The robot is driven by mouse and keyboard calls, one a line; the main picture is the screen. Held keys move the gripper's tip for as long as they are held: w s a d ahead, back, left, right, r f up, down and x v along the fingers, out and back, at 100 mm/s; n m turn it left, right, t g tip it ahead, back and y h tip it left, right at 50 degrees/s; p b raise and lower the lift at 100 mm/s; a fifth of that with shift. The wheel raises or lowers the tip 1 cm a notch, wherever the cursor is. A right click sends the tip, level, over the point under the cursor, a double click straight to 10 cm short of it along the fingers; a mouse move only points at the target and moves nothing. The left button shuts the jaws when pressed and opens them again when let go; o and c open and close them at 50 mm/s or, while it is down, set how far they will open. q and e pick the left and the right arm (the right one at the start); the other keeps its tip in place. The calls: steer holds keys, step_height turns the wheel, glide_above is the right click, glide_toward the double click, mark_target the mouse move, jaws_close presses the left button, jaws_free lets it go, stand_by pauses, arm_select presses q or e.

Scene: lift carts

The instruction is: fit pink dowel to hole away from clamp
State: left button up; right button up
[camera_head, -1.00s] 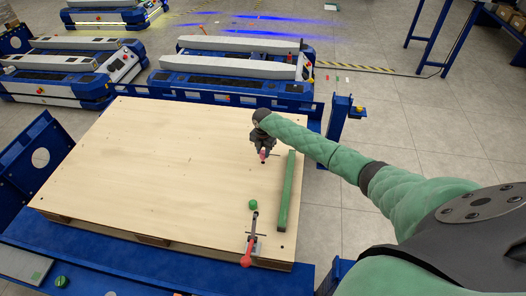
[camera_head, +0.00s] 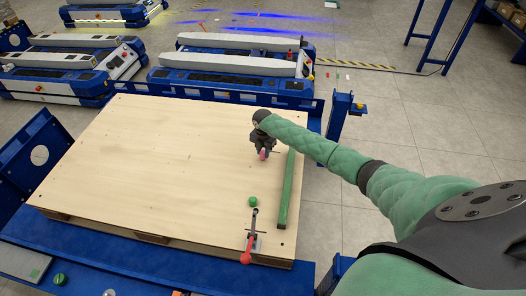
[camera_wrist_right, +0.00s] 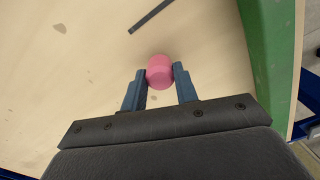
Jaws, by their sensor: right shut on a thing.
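The pink dowel (camera_wrist_right: 160,72) is held between the two fingertips of my right gripper (camera_wrist_right: 160,82), seen end-on in the right wrist view. In the head view the right gripper (camera_head: 263,151) is over the right part of the wooden board (camera_head: 150,160), beside the green bar, with the pink dowel (camera_head: 263,155) at its tip. I cannot tell if the dowel touches the board. The clamp (camera_head: 249,243) with a red handle end sits at the board's front right edge. No hole under the dowel can be made out. My left gripper is out of view.
A green bar (camera_head: 287,190) lies along the board's right side. A green ball-like knob (camera_head: 252,201) is near the clamp. A thin dark strip (camera_wrist_right: 150,16) lies near the dowel in the wrist view. The board's left and middle are clear.

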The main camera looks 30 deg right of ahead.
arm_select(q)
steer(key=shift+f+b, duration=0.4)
arm_select(e)
steer(key=shift+f, duration=0.85)
steer(key=o, duration=1)
steer(key=shift+o, duration=0.2)
arm_select(q)
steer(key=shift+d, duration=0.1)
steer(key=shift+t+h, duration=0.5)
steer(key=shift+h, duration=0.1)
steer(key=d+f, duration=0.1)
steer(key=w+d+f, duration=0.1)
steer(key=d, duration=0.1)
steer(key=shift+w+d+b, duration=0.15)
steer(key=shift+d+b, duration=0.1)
steer(key=shift+b, duration=0.15)
arm_select(e)
step_height(320, 180, up, 8)
steer(key=shift+f, duration=0.1)
